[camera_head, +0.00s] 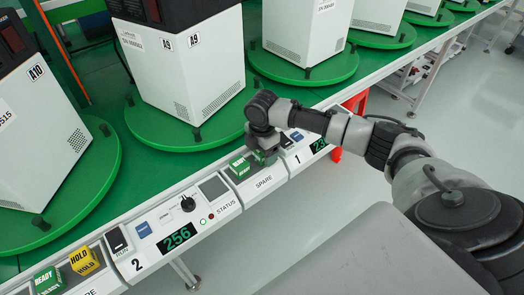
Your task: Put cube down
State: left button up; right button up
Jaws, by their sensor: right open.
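A green READY cube (240,167) sits on the SPARE part of the white console edge. My right gripper (264,156) is open and points down just right of this cube, over the same SPARE part. I cannot tell whether the fingers touch the cube, and what lies between them is partly hidden. Another green READY cube (47,281) and a yellow HOLD cube (84,261) sit side by side at the lower left. My left gripper is not in view.
The console (222,211) carries switches, small displays and a knob. Behind it, white machines (187,65) labelled A10 and A9 stand on green turntables (190,125). A grey flat surface (350,255) is at the lower middle. Open floor lies to the right.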

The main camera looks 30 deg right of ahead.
notch_tip(320, 180, up, 12)
jog(key=shift+p, duration=0.4)
